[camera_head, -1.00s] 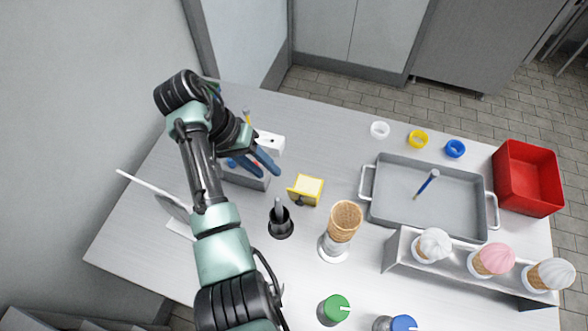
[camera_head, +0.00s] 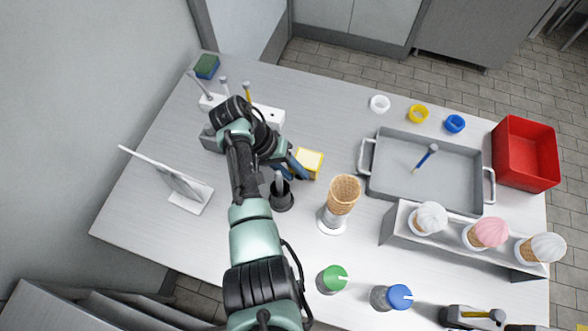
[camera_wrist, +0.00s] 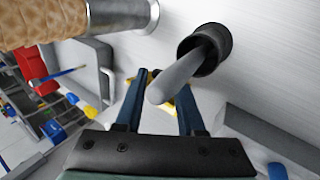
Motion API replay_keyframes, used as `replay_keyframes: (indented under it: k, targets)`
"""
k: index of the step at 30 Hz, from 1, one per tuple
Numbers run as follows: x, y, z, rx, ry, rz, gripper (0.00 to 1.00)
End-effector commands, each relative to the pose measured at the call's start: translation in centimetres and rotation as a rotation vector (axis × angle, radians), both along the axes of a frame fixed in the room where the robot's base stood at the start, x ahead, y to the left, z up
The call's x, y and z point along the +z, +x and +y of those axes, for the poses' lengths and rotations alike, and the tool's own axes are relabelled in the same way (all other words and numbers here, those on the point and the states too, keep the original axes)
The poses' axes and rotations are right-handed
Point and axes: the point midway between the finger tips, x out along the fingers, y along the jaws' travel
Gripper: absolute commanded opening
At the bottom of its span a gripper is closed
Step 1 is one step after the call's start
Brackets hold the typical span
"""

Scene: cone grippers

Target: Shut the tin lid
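The small yellow tin (camera_head: 310,160) stands on the table left of the tray, with a pale top face and yellow edges. My arm covers its near left part, and I cannot tell how far its lid is open. My gripper (camera_head: 298,171) is low at the tin's left side, close to or touching it. In the wrist view, the two blue fingers of my gripper (camera_wrist: 166,82) stand apart. A bit of yellow (camera_wrist: 166,105) shows between them, partly hidden by a grey handle nearer the camera.
A black cup with a grey-handled tool (camera_head: 281,194) stands just below my gripper. A waffle cone in a holder (camera_head: 343,194) is to the right. Further right are the grey tray (camera_head: 392,177), a rack of topped cones (camera_head: 398,223) and a red bin (camera_head: 526,152).

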Motion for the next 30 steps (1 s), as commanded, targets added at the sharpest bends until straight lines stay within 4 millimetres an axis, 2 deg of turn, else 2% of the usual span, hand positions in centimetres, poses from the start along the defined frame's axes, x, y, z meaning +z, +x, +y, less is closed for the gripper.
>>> replay_keyframes:
  k: [9, 16, 30]
  targets:
    - [-0.30, -0.02, -0.16, 0.000, 0.001, -0.001, 0.38]
    - [-0.28, 0.00, -0.14, 0.000, 0.001, -0.001, 0.00]
    - [-0.25, 0.03, -0.09, 0.001, 0.002, -0.002, 0.00]
